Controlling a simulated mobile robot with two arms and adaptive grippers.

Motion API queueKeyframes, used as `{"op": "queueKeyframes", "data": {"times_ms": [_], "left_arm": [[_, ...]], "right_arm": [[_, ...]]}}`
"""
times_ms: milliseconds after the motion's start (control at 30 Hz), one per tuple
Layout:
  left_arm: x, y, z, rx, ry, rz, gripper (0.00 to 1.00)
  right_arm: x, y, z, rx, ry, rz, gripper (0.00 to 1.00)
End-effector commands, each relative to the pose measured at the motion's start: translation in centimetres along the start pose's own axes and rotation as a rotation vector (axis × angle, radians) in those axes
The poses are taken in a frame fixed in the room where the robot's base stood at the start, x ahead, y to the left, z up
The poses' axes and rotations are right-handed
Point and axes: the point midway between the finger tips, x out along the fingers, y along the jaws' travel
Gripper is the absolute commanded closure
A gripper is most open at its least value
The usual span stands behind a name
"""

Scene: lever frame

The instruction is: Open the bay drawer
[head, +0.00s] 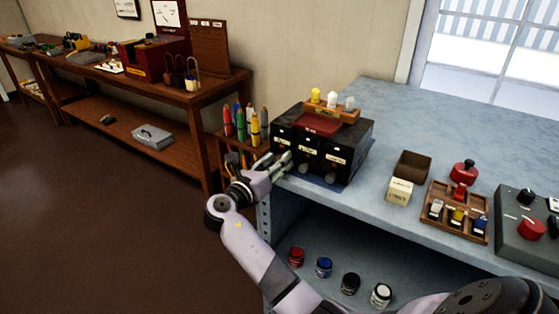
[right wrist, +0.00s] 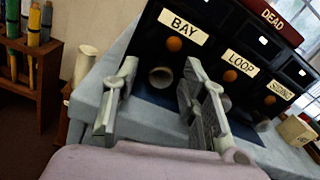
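A black cabinet (head: 345,150) with three labelled fronts stands on the blue-grey bench. In the right wrist view the bay drawer (right wrist: 150,45) is the leftmost one, under a white BAY label (right wrist: 184,25). It has an orange round spot and, below that, a pale round knob (right wrist: 160,77). The drawer looks shut. My right gripper (head: 283,161) is at the cabinet's left front. In the right wrist view its fingers (right wrist: 160,72) are open, with the bay knob showing between them; I cannot tell whether they touch it. My left gripper is not in view.
LOOP (right wrist: 241,64) and SIDING (right wrist: 280,89) fronts lie to the right. A rack of coloured tools (head: 245,128) stands behind the gripper. A brown box (head: 412,166), lever tray (head: 455,212) and grey control box (head: 525,228) are on the bench (head: 385,105). Paint jars (head: 324,267) sit below.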

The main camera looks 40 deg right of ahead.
Motion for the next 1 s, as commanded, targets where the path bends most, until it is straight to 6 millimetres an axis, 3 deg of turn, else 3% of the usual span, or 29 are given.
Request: {"op": "queueKeyframes", "data": {"times_ms": [167,733,1000], "left_arm": [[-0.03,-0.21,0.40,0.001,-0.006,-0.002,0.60],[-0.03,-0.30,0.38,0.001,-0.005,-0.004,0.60],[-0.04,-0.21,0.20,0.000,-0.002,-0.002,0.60]], "right_arm": [[0.00,0.00,0.03,0.000,0.000,0.000,0.62],[0.03,-0.01,0.01,0.000,0.000,-0.001,1.00],[0.03,-0.02,0.01,0.000,0.000,-0.001,1.00]]}}
